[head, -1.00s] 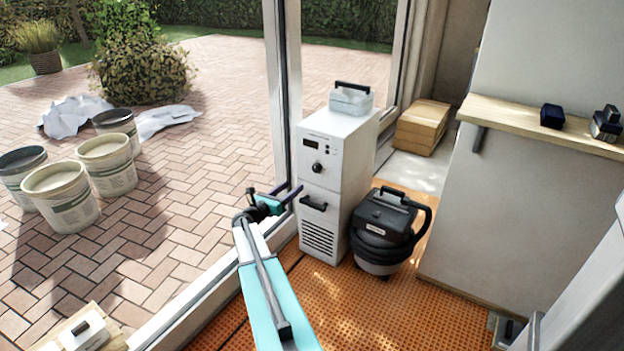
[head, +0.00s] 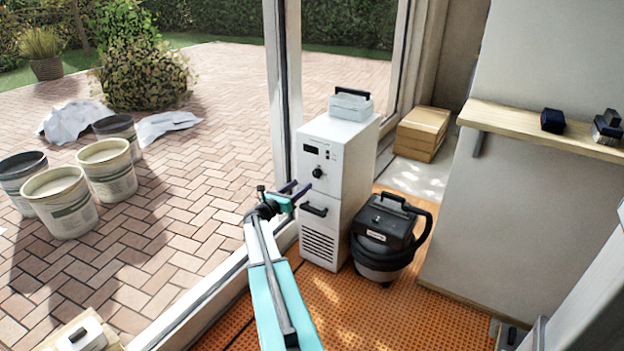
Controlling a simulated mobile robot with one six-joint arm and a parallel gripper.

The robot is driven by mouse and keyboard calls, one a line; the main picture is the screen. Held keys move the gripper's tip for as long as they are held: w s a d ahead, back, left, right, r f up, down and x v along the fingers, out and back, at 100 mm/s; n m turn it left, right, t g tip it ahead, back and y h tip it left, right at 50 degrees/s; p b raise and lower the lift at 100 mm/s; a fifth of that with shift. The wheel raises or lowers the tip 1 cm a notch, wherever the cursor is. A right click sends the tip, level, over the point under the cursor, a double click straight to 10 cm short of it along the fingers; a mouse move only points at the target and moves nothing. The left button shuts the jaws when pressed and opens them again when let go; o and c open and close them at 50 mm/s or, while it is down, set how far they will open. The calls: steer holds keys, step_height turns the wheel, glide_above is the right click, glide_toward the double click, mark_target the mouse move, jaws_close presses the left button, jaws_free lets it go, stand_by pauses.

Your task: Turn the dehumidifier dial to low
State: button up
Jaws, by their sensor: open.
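The dehumidifier (head: 337,220) is a tall white cabinet standing by the window frame. Its black round dial (head: 317,172) is on the upper front panel, below a small dark display (head: 311,150). The mark the dial points to is too small to read. My gripper (head: 299,189) is open and empty, with two dark purple fingers. In the picture it lies just left of and below the dial, in front of the cabinet's face. A gap to the dial shows; its depth is hard to tell.
A dark handle (head: 314,209) sticks out below the dial. A white case (head: 350,105) sits on top of the dehumidifier. A black vacuum (head: 383,240) stands close at its right. The window frame (head: 283,120) rises close at the left. Orange matting (head: 350,318) covers the clear floor.

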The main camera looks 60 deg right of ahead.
mark_target(315, 174)
steer(key=d, duration=0.6)
steer(key=d+b, duration=0.1)
steer(key=d, duration=0.2)
steer(key=shift+s, duration=0.25)
steer(key=c, duration=1.1)
